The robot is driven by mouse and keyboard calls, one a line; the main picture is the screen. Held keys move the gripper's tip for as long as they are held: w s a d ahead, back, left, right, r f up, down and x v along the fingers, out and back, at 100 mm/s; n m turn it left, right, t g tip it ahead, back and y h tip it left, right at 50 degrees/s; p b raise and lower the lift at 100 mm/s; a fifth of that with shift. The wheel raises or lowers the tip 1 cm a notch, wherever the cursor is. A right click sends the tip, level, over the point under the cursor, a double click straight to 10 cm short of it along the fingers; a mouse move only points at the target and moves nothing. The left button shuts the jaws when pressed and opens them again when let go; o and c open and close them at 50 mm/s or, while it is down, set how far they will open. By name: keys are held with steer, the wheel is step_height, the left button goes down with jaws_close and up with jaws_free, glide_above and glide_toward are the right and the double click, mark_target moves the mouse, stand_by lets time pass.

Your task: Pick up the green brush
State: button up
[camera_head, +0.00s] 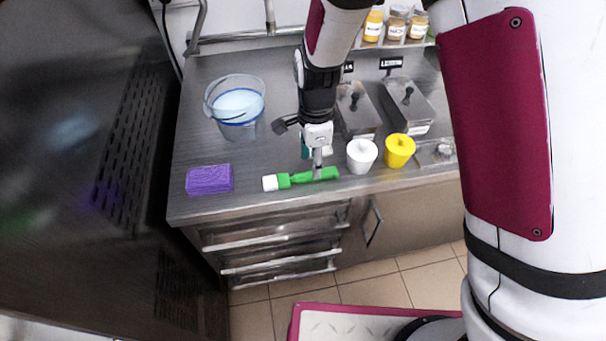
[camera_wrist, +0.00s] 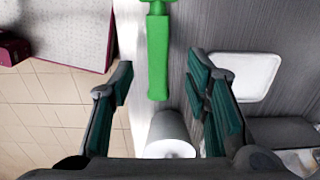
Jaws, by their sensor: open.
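The green brush (camera_head: 300,178) lies on the steel counter near its front edge, with its white end to the left. In the wrist view its green handle (camera_wrist: 158,55) runs down from the top edge and ends between the fingertips in the picture; the white end is out of that view. My gripper (camera_head: 317,172) is above the handle's right part in the head view. In the wrist view my gripper (camera_wrist: 160,85) is open, one finger on each side of the handle, with gaps on both sides. I cannot tell the height left between fingertips and handle.
A purple sponge (camera_head: 209,180) lies to the left. A clear bucket (camera_head: 237,108) stands behind. Steel containers (camera_head: 408,104) are at the back right.

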mark_target(301, 178)
step_height(301, 178, down, 4)
steer(key=shift+s+f, duration=0.1)
steer(key=shift+c, duration=0.5)
jaws_close()
